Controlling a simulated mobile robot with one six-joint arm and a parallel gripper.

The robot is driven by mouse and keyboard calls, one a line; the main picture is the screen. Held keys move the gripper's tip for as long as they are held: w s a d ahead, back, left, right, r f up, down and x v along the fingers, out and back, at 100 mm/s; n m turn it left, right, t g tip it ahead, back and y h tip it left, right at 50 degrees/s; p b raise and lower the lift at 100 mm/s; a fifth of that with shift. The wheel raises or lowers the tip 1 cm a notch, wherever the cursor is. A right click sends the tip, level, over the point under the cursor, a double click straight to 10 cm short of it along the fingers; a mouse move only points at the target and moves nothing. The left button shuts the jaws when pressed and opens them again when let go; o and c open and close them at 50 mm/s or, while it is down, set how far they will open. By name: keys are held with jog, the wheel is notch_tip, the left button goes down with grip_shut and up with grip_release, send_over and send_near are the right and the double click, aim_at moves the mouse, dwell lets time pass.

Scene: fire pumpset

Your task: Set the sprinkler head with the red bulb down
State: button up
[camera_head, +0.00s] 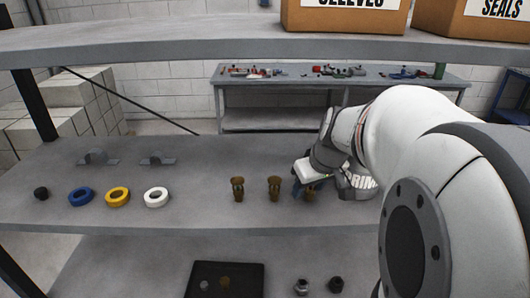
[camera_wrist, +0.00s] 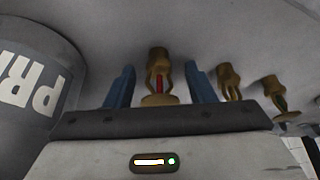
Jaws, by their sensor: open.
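The brass sprinkler head with the red bulb (camera_wrist: 158,78) stands on the grey shelf, between the two blue fingers of my gripper (camera_wrist: 159,88) in the wrist view. The fingers are open, with a gap on each side of it. In the head view this sprinkler head (camera_head: 310,192) is the rightmost of the row and partly hidden by my gripper (camera_head: 303,187). Two more brass sprinkler heads stand beside it, a middle one (camera_head: 274,188) and a left one (camera_head: 238,189). They also show at the right in the wrist view.
A grey can with "PRIM" lettering (camera_head: 360,184) stands close beside my gripper. White (camera_head: 156,197), yellow (camera_head: 118,197) and blue (camera_head: 81,197) rings lie further left on the shelf. An upper shelf (camera_head: 200,40) with cardboard boxes overhangs. A black tray (camera_head: 190,280) is below.

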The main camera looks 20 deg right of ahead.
jog(key=shift+r, duration=0.25)
jog(key=b+v, duration=0.1)
jog(key=v, duration=0.6)
jog(key=s+a+f+m+g, duration=0.1)
jog(key=s+a+f, duration=0.8)
jog(key=a, duration=0.3)
jog(key=shift+s, duration=0.9)
jog(key=shift+f, duration=0.2)
jog(key=shift+b+x, duration=0.8)
jog(key=shift+x, duration=0.05)
